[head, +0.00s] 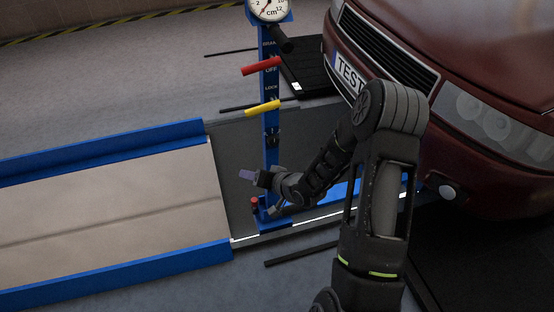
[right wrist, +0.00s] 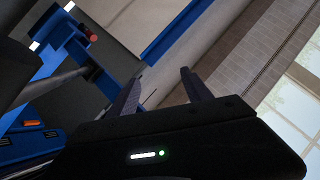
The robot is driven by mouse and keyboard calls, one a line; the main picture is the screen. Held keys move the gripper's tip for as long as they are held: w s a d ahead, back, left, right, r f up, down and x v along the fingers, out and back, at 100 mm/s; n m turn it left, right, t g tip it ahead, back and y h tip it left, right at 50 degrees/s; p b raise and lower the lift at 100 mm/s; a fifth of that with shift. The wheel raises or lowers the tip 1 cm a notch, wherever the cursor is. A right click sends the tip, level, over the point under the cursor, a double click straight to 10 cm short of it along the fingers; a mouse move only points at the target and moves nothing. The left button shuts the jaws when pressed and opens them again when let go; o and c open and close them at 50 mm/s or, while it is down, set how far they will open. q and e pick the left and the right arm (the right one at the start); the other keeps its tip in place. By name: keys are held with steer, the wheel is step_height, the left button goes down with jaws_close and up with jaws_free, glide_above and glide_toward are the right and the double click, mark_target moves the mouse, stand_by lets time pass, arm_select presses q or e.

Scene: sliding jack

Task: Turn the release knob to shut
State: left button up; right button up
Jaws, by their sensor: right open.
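A small red knob (head: 255,202), which looks like the release knob, sits low on the blue jack post (head: 271,150). It also shows in the right wrist view (right wrist: 91,35), at the upper left on a blue part. I cannot tell from its look how far it is turned. My right gripper (head: 246,175) is open and empty. In the head view it is a little above the knob and apart from it. In the right wrist view its two fingers (right wrist: 161,76) point up the picture, with the knob to their left. My left gripper is not in view.
The post carries a red lever (head: 261,66), a yellow lever (head: 262,108) and a round gauge (head: 269,8). A blue-edged ramp (head: 110,200) lies to the left. A dark red car (head: 470,50) stands at the right, close to my right arm.

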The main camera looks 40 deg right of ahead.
mark_target(275, 142)
arm_select(q)
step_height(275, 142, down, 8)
steer(key=b, duration=0.5)
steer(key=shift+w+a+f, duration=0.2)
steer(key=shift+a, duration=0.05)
arm_select(e)
steer(key=d+r+t+h, duration=0.1)
steer(key=d+r+t, duration=0.2)
steer(key=d, duration=1.1)
steer(key=shift+m, duration=0.4)
arm_select(q)
steer(key=shift+b, duration=0.3)
arm_select(e)
steer(key=b+x, duration=0.2)
steer(key=x, duration=0.4)
steer(key=shift+w+f, duration=0.2)
steer(key=shift+f, duration=0.05)
steer(key=shift+w, duration=0.65)
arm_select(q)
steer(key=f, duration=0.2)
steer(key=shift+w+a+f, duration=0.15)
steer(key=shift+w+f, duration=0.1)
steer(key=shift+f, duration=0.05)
arm_select(e)
steer(key=shift+c, duration=0.6)
jaws_close()
